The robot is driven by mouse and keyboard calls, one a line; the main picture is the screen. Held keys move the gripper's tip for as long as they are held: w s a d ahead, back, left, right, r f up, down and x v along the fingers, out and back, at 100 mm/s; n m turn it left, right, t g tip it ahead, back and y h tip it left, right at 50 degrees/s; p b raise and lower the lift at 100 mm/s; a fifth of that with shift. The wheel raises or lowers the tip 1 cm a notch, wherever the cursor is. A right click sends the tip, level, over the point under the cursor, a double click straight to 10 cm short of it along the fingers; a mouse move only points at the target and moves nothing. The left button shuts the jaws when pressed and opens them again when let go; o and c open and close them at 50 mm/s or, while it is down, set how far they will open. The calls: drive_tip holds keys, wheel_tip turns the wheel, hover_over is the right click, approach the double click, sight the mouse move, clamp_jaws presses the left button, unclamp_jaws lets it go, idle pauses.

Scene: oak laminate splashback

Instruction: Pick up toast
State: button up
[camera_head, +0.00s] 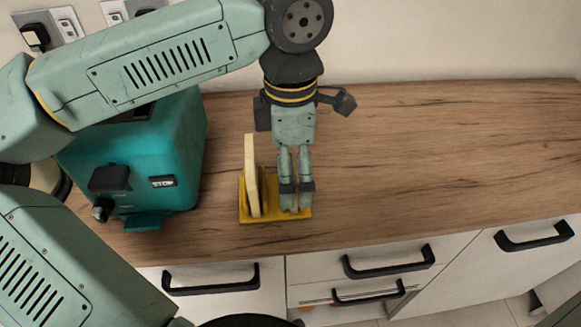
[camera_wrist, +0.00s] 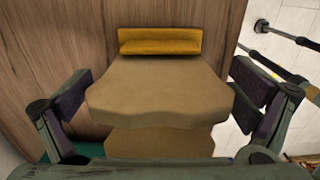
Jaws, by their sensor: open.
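A pale slice of toast (camera_head: 251,175) stands upright at the left of a small yellow holder (camera_head: 275,215) on the wooden counter. My gripper (camera_head: 296,187) points down over the right part of the holder, its fingers beside that slice and apart from it. In the wrist view my gripper (camera_wrist: 163,95) is open. A tan toast slice (camera_wrist: 155,88) lies in the space between its two fingers, with gaps at both sides. A second tan slice (camera_wrist: 150,138) shows partly below it. The yellow holder also shows in the wrist view (camera_wrist: 160,42). The fingers mostly hide what stands under them in the head view.
A teal toaster (camera_head: 150,165) with a black lever knob stands to the left of the holder. The wooden counter (camera_head: 430,150) is clear to the right. Its front edge runs close in front of the holder, above white drawers with black handles (camera_head: 390,262).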

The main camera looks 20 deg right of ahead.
drive_tip(key=shift+c, duration=0.4)
drive_tip(key=c, duration=0.9)
wheel_tip(320, 180, up, 10)
drive_tip(key=shift+r+b, duration=0.1)
drive_tip(key=shift+b, duration=0.45)
